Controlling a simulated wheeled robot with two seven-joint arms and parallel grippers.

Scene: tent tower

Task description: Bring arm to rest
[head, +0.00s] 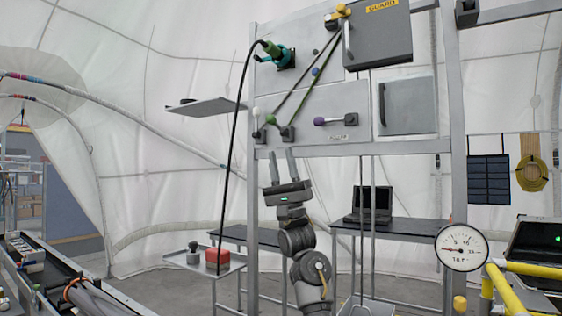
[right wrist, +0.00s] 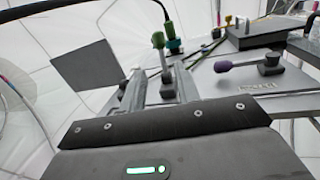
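My right gripper (head: 283,167) is raised in front of the lower part of the grey panel (head: 350,105), with its fingers pointing up. The fingers are apart with nothing visible between them. In the right wrist view, my right gripper (right wrist: 160,88) shows two spread fingers, with a green-tipped lever (right wrist: 158,42) beyond them. In the head view the levers with green (head: 270,119) and white (head: 256,112) knobs are just above the fingertips. I cannot tell the exact gap. My left gripper is not in view.
The panel also carries a purple-knobbed handle (head: 319,121), a guard box (head: 377,40) and a teal connector (head: 273,50) with a black cable. A grey shelf (head: 205,107) juts out left. A small tray (head: 223,267) holds a red block. A gauge (head: 461,247) and yellow rails (head: 505,285) stand right.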

